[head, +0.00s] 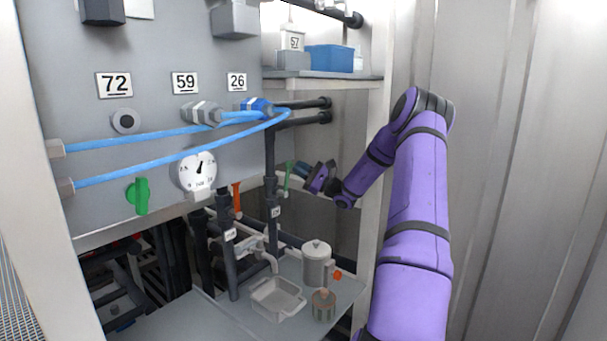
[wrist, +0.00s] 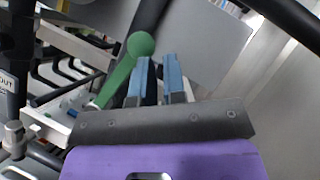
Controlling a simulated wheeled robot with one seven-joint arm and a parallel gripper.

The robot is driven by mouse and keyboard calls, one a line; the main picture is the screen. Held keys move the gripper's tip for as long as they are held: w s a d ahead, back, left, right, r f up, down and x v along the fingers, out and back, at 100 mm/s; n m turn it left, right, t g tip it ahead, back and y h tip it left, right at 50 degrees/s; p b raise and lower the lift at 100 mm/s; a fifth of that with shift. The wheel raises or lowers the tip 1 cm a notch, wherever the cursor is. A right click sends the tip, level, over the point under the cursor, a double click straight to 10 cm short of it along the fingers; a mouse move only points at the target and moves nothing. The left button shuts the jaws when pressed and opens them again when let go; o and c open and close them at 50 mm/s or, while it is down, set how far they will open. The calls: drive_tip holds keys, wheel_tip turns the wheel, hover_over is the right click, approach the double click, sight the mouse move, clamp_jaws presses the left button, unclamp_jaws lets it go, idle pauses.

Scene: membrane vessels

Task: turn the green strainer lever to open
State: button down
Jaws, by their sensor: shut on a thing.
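The green strainer lever (head: 287,176) stands nearly upright on the pipework below the shelf, right of the panel. In the wrist view it is a green rod with a round knob (wrist: 140,45), slanting up to the right beside the left blue finger. My gripper (head: 301,168) is at the lever, reaching in from the right. In the wrist view its two blue fingers (wrist: 158,80) are close together with a narrow gap, and the knob overlaps the left fingertip. My gripper is shut on the lever, though the contact itself is hard to see.
Another green handle (head: 139,195) and a dial gauge (head: 198,172) are on the panel. Blue hoses (head: 170,134) cross it. A metal pot (head: 316,264), a square dish (head: 277,297) and a small jar (head: 323,305) stand on the lower tray. A dark vertical pipe (head: 270,165) is left of the lever.

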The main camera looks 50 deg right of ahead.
drive_tip(key=shift+a+r+n+g+y, duration=0.2)
drive_tip(key=shift+a+n+g+y, duration=0.25)
drive_tip(key=shift+n, duration=0.5)
drive_tip(key=shift+a+r+n+g+y, duration=0.15)
drive_tip(key=shift+a+r+n+g, duration=0.15)
drive_tip(key=shift+n+g, duration=0.5)
drive_tip(key=shift+a+r+n+g+y, duration=0.15)
drive_tip(key=shift+a+n+g+y, duration=0.15)
drive_tip(key=shift+n, duration=0.85)
drive_tip(key=shift+a, duration=0.1)
drive_tip(key=s+a+r, duration=0.2)
drive_tip(key=s+a, duration=0.2)
drive_tip(key=s, duration=0.3)
drive_tip(key=s+a+r, duration=0.3)
drive_tip(key=s+a, duration=0.1)
drive_tip(key=s, duration=0.3)
